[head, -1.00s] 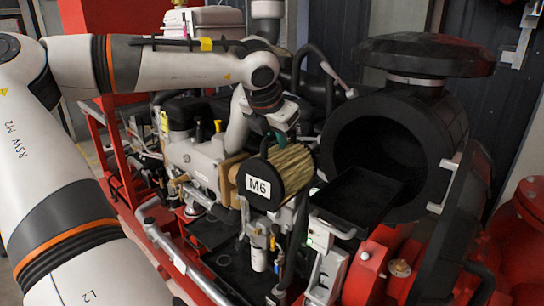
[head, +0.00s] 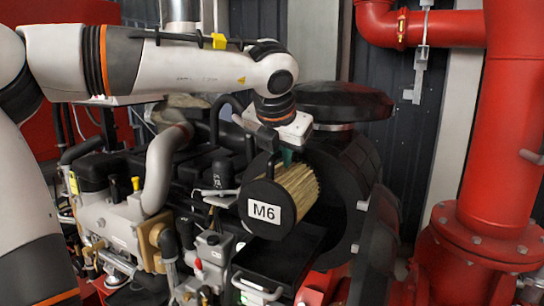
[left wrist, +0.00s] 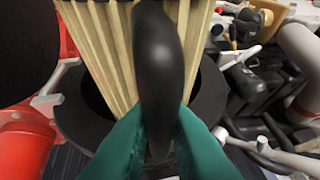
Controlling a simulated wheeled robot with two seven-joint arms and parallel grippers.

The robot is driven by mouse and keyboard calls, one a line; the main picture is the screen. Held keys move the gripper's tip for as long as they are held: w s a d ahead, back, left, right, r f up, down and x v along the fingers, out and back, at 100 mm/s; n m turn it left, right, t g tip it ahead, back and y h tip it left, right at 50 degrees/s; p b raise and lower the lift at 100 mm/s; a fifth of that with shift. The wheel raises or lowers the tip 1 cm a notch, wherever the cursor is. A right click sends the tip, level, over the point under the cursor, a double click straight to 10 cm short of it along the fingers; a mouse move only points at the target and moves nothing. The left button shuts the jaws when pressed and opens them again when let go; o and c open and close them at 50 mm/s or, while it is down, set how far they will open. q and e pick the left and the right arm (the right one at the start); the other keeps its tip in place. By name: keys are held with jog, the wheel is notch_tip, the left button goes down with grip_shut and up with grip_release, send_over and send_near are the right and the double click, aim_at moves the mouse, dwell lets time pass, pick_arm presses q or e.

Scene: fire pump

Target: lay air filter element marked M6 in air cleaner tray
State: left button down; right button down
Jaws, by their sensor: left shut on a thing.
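The air filter element (head: 297,188) has a pale pleated body and a black end cap with a white M6 label. My left gripper (head: 286,156) is shut on it from above and holds it in the air. In the left wrist view, the green fingers (left wrist: 158,125) pinch a black curved handle (left wrist: 158,50) on the pleated filter element (left wrist: 100,45). The black air cleaner tray (head: 283,258) is pulled out below the filter, with a handle at its front. The filter hides part of the tray and the housing opening. My right gripper is not in view.
The black round air cleaner housing (head: 345,165) stands behind the tray under a wide black cap (head: 335,101). Engine parts and a curved grey pipe (head: 163,165) crowd the left. A large red pipe (head: 495,130) stands at the right.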

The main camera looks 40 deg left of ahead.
aim_at(285, 185)
pick_arm(q)
jog(key=shift+w+d+f+b, duration=0.1)
jog(key=shift+f+b, duration=0.25)
jog(key=shift+f, duration=0.1)
jog(key=f, duration=0.1)
jog(key=w+f+b, duration=0.1)
jog(key=f, duration=0.1)
jog(key=f+b, duration=0.1)
jog(key=f, duration=0.1)
jog(key=shift+w+f, duration=0.15)
jog(key=shift+w, duration=0.1)
jog(key=shift+a+f+b, duration=0.2)
jog(key=shift+f+b, duration=0.05)
jog(key=shift+b, duration=0.1)
jog(key=shift+s+d, duration=0.15)
jog(key=shift+s, duration=0.3)
jog(key=shift+w+f, duration=0.1)
jog(key=shift+w, duration=0.05)
jog(key=shift+f+b, duration=0.15)
jog(key=shift+b, duration=0.15)
